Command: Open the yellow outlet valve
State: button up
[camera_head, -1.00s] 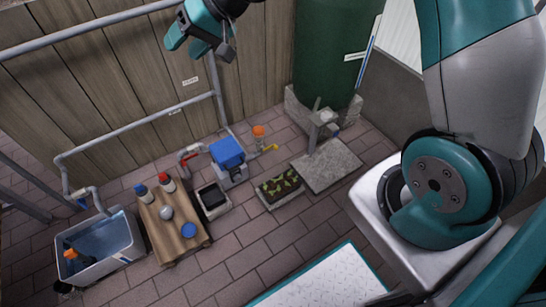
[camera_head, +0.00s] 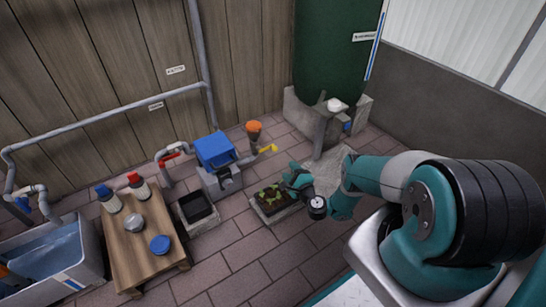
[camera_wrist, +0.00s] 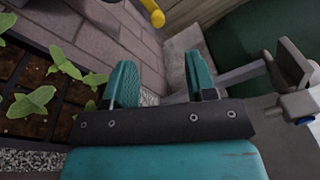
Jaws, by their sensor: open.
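The yellow valve handle (camera_head: 268,149) sticks out to the right of the blue-lidded box (camera_head: 215,150), at the end of a short grey pipe. In the wrist view, part of the yellow handle (camera_wrist: 153,12) shows at the top edge, beyond my fingertips. My gripper (camera_wrist: 160,75) is open, with nothing between its two teal fingers. In the head view, my gripper (camera_head: 294,170) is low over the right side of the seedling tray (camera_head: 270,207), to the right of and nearer than the yellow handle, and apart from it.
An orange-topped pot (camera_head: 254,130) stands behind the handle. A red-handled valve (camera_head: 172,160) is left of the box. A concrete slab (camera_head: 325,165) and tap post (camera_head: 322,125) stand before the green tank (camera_head: 335,60). A wooden table (camera_head: 150,250) with bottles is at left.

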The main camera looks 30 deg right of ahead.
aim_at(276, 150)
jog(key=shift+s+d+f+m, duration=0.15)
jog(key=shift+s+f+m, duration=0.2)
jog(key=shift+f, duration=0.35)
jog(key=shift+w+d+h+b, duration=0.15)
jog(key=shift+h+b, duration=0.15)
jog(key=shift+b, duration=0.2)
jog(key=w+b, duration=0.5)
jog(key=w+d+b, duration=0.1)
jog(key=w+b, duration=0.9)
jog(key=shift+w+d, duration=0.2)
jog(key=shift+w, duration=0.1)
jog(key=shift+w+d+r, duration=0.1)
jog(key=shift+w, duration=0.5)
